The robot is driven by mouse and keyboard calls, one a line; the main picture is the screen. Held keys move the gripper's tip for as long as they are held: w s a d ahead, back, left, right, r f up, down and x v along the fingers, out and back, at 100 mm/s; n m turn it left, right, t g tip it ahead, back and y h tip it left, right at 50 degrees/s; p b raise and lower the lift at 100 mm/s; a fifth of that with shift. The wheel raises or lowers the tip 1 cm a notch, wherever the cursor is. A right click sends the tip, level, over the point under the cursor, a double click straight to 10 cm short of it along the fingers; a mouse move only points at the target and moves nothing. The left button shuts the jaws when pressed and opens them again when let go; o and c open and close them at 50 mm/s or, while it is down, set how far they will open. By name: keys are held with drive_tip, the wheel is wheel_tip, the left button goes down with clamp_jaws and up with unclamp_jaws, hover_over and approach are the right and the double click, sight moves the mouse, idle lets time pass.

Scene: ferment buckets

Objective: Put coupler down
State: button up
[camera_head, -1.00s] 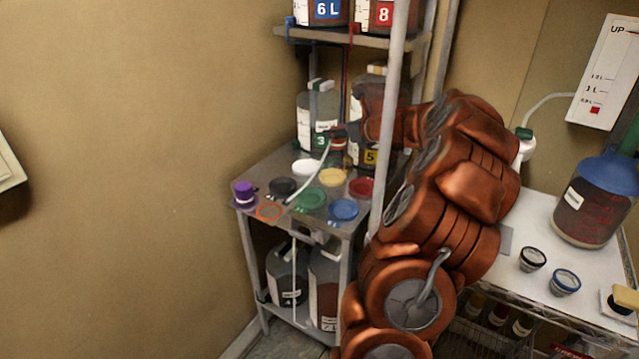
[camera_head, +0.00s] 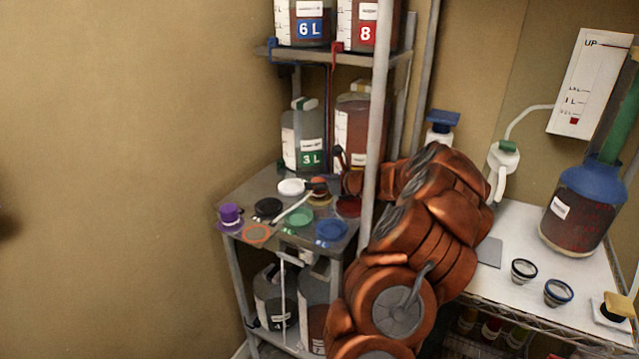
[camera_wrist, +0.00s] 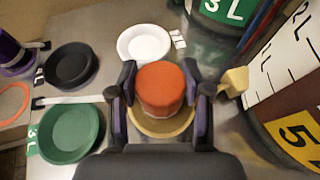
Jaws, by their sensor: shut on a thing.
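The orange coupler (camera_wrist: 160,88) is a short round cap-like piece. My gripper (camera_wrist: 160,98) is shut on it, with a dark finger on each side. It hangs over the yellow dish (camera_wrist: 165,127), whose rim shows around its lower side; I cannot tell whether they touch. In the head view the coupler (camera_head: 319,184) is small and partly hidden, above the grey shelf top (camera_head: 245,187). An orange ring (camera_head: 257,233) lies empty at the shelf's front left corner.
A purple coupler (camera_head: 230,214) stands at the left edge. Black (camera_head: 267,208), white (camera_head: 291,187), green (camera_head: 299,217), blue (camera_head: 331,230) and red (camera_head: 348,206) dishes share the shelf. The 3 L bottle (camera_head: 303,140) stands behind. A white post (camera_head: 378,130) rises at the right.

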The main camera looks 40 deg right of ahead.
drive_tip(key=shift+f, duration=0.2)
drive_tip(key=o, duration=1.3)
drive_tip(key=shift+c, duration=0.2)
drive_tip(key=b+v, duration=0.1)
drive_tip(key=v, duration=1.1)
drive_tip(key=shift+d+r+b, duration=0.1)
drive_tip(key=shift+b, duration=0.3)
